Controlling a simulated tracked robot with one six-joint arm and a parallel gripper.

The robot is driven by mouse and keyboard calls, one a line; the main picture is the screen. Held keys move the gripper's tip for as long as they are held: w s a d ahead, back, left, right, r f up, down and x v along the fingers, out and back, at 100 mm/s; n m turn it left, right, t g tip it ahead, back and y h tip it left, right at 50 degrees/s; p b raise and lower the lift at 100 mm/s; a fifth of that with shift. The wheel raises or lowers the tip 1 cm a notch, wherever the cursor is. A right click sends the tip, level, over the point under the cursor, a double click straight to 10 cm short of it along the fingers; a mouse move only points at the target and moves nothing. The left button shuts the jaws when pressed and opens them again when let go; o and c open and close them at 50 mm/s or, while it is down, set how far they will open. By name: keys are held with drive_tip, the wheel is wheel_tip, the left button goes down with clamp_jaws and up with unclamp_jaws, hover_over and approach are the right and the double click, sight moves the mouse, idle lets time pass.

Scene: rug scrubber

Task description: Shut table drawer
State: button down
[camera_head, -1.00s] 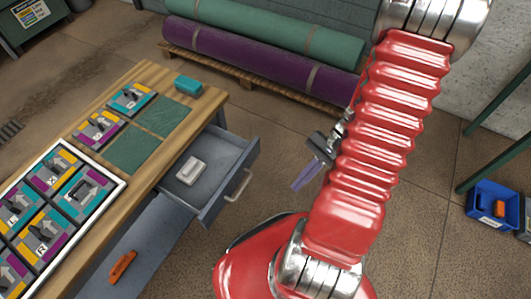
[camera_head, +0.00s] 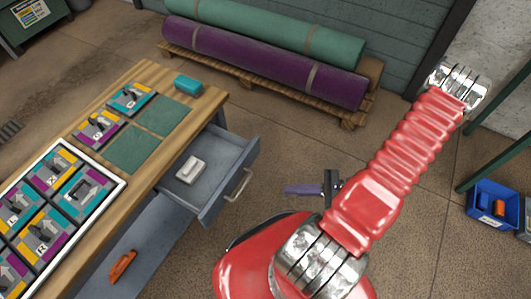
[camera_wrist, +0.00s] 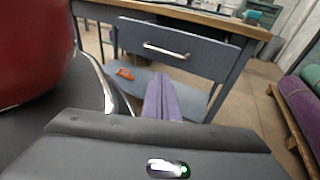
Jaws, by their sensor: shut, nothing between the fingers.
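The grey-blue table drawer (camera_head: 210,190) stands pulled out from under the wooden table (camera_head: 215,97), with a pale block (camera_head: 190,170) lying inside it. Its metal handle (camera_head: 238,184) is on the front panel; the drawer front (camera_wrist: 195,53) and handle (camera_wrist: 166,50) also show in the wrist view. My gripper (camera_head: 287,189) has purple fingers, shut and empty, pointing left toward the drawer. It is to the right of the handle, apart from it. In the wrist view the fingers (camera_wrist: 161,85) appear below the handle.
A lower shelf (camera_head: 150,250) holds an orange tool (camera_head: 123,266). Coloured tiles and a white-edged tray (camera_head: 122,186) are on the tabletop. Rolled rugs (camera_head: 260,60) lie on a pallet behind. A blue bin (camera_head: 483,207) stands at the right. Floor between gripper and drawer is clear.

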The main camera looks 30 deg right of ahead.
drive_tip(key=w+d+f+m+t+h, duration=0.1)
drive_tip(key=w+d+m+t+h, duration=0.2)
drive_tip(key=w+d+m+t, duration=0.1)
drive_tip(key=w+d+t, duration=0.1)
drive_tip(key=d+t, duration=0.1)
drive_tip(key=shift+w+d+m+h, duration=0.2)
drive_tip(key=shift+d+m+h, duration=0.1)
drive_tip(key=shift+m+h, duration=0.1)
approach(257, 149)
drive_tip(key=shift+x, duration=2.9)
drive_tip(key=shift+w+a, duration=0.15)
drive_tip(key=shift+w, duration=0.1)
